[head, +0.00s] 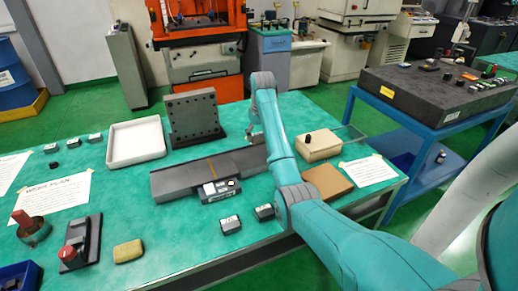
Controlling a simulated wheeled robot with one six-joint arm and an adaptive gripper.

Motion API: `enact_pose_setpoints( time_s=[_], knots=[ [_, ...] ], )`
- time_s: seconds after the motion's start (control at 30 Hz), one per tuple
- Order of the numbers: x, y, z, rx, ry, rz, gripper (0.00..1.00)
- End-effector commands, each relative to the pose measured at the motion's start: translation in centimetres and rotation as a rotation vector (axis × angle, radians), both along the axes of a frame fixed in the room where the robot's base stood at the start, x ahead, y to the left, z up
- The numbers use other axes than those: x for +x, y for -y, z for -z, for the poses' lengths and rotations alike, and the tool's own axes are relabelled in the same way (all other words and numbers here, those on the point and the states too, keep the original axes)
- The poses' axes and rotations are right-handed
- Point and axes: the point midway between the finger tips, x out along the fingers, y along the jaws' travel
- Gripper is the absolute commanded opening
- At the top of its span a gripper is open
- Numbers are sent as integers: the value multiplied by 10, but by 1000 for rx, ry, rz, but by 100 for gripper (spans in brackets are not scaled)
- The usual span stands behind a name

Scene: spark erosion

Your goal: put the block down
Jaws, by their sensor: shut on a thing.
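My gripper (250,132) is small and partly hidden behind my arm, above the far side of the long grey bar on the green table. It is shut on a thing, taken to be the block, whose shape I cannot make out. I cannot tell whether it touches anything below. Several small dark blocks with white labels stand on the table: two near the front middle (231,225) and others at the far left (95,138).
The long grey bar (174,185) has a digital device (215,192) at its front. A white tray (136,141) and a perforated angle plate (193,112) stand behind. A beige box (318,146) and brown pad (326,181) lie right.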

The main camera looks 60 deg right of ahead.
Motion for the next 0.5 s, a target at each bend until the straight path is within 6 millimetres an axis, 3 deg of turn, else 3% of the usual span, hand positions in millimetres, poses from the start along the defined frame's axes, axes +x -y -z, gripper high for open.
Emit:
enact_pose_setpoints(
  time_s=[0.5],
  knots=[
    [0,0,61,1,-1,0,0]
  ],
)
